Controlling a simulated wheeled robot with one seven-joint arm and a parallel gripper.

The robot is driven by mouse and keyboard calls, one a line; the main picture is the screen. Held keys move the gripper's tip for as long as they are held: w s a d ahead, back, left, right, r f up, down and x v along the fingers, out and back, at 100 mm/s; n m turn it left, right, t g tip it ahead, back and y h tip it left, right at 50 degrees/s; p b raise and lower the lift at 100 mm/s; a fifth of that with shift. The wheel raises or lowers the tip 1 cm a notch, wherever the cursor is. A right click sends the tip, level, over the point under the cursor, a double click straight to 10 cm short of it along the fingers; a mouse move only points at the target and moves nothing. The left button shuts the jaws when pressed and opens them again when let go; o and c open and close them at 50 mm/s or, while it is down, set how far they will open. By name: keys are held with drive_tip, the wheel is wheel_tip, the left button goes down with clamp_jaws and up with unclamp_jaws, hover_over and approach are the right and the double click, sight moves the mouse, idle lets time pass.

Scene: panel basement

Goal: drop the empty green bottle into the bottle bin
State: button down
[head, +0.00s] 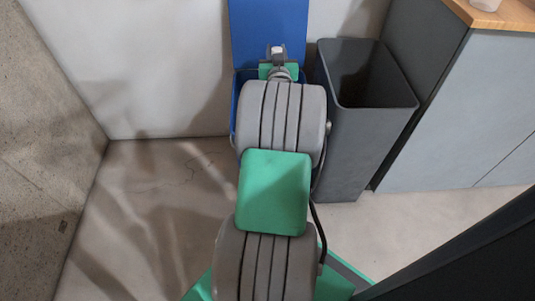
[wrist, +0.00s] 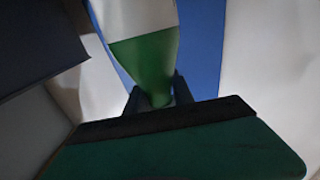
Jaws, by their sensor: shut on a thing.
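My gripper (wrist: 155,95) is shut on the narrow end of the green bottle (wrist: 148,55), which has a white label. The bottle extends away from the fingers toward the top of the wrist view, where its far end is cut off. A blue bin (head: 235,105) with a raised blue lid or panel (head: 268,30) stands against the wall in the head view. My arm reaches over this bin and hides most of its opening. Blue also shows behind the bottle in the wrist view. I cannot make out the bottle in the head view.
An open dark grey bin (head: 365,140) stands right beside the blue bin. A grey cabinet (head: 460,120) with a wooden top (head: 500,14) is further right, with a cup (head: 485,4) on it. The floor (head: 150,215) to the left is clear, up to a rough wall (head: 45,160).

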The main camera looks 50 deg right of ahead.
wheel_tip(320, 180, down, 6)
drive_tip(key=b, duration=0.2)
drive_tip(key=shift+r+b, duration=0.25)
drive_tip(key=shift+b, duration=0.05)
drive_tip(key=c, duration=1)
unclamp_jaws()
drive_tip(key=shift+a, duration=0.1)
drive_tip(key=p+v, duration=0.2)
drive_tip(key=v, duration=0.5)
drive_tip(key=shift+s+a, duration=0.25)
drive_tip(key=shift+s, duration=0.05)
